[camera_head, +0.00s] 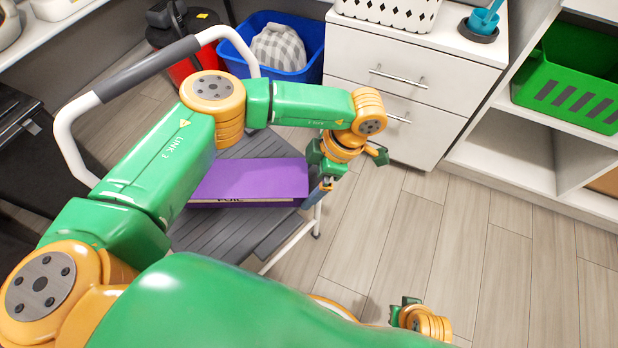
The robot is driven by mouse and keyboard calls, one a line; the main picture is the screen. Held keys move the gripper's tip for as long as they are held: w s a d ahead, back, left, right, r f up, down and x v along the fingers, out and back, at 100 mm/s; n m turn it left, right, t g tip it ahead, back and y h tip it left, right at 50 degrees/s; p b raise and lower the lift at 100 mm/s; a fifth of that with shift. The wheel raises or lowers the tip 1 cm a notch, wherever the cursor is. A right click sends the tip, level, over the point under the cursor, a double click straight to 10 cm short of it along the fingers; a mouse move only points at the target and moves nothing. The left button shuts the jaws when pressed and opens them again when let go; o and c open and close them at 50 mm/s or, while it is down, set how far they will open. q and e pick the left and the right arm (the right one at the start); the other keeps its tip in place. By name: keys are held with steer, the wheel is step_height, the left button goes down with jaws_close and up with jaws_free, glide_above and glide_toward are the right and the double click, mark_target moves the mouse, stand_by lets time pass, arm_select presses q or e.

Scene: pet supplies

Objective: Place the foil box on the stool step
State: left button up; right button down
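The foil box (250,180) is long and purple, with partly hidden dark lettering on its near side. It lies flat across the grey ribbed step of the stool (205,233). My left arm crosses above the stool and hides part of the step and the box's left end. My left gripper (326,184) points down at the box's right end, touching it or very close beside it. I cannot tell whether its fingers are apart or closed. A small part of my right gripper (407,306) shows low at the bottom, right of centre; its fingers are not clear.
The stool's white handrail with a grey grip (148,70) rises at the left. Behind stand a blue bin (310,52) holding a checked bundle and a white drawer cabinet (410,85). A green basket (572,80) sits on the right shelf. Wooden floor at the right is clear.

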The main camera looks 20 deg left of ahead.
arm_select(q)
steer(key=shift+r, duration=0.1)
steer(key=shift+r+p, duration=0.2)
steer(key=shift+p, duration=0.1)
steer(key=p+v, duration=0.2)
steer(key=v, duration=0.9)
steer(key=shift+d+r, duration=0.2)
steer(key=shift+r, duration=0.15)
arm_select(e)
steer(key=s+f, duration=0.2)
steer(key=s+d+f, duration=0.1)
steer(key=f, duration=0.1)
steer(key=shift+s, duration=0.4)
arm_select(q)
steer(key=shift+w, duration=0.1)
